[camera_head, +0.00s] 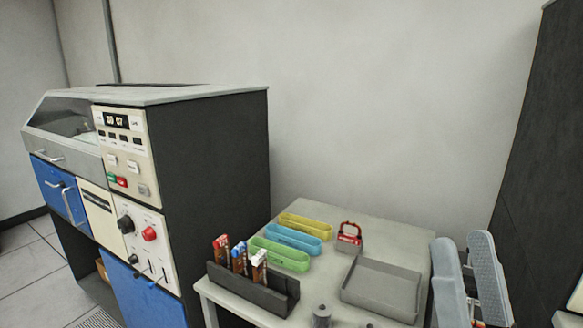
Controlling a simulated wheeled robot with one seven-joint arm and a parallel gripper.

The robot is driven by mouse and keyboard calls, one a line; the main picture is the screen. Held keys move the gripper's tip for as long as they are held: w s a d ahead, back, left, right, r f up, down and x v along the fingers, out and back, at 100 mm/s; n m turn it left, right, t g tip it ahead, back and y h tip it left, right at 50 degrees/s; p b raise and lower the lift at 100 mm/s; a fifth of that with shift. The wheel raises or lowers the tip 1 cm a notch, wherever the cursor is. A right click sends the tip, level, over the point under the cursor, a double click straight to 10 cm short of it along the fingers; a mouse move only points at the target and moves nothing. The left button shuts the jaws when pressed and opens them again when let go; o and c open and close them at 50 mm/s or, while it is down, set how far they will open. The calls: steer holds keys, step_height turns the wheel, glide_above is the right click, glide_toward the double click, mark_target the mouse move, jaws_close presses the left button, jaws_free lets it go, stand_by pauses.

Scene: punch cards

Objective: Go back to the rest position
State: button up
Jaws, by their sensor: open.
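My gripper (465,262) is at the lower right of the head view, beside the right edge of the small table (345,222). Its two grey fingers stand apart with nothing visible between them. The rest of my arm is out of view. The gripper appears clear of the things on the table, though its exact distance from the table edge is hard to tell.
A card machine (225,170) stands left. On the table are yellow (306,225), blue (293,239) and green (280,254) trays, a red-handled item (349,236), a grey tray (383,290) and a dark rack (252,290). A dark cabinet (545,150) rises right.

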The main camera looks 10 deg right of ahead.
steer(key=s+a+f+n+g, duration=0.1)
steer(key=s+f+n+g, duration=0.2)
steer(key=f, duration=0.5)
steer(key=s+f+g+p, duration=0.1)
steer(key=s+f+g, duration=0.3)
steer(key=s+f, duration=0.3)
steer(key=s+a+f+n+g, duration=0.1)
steer(key=s+f+n+g, duration=0.15)
steer(key=f, duration=0.75)
steer(key=s+d+f+m+g+h, duration=0.1)
steer(key=s+f+m+g+h, duration=0.1)
steer(key=s, duration=0.9)
step_height(320, 180, down, 3)
steer(key=shift+f+m+g+p, duration=0.1)
steer(key=shift+m+g+p, duration=0.4)
steer(key=shift+g, duration=0.75)
steer(key=shift+d, duration=0.1)
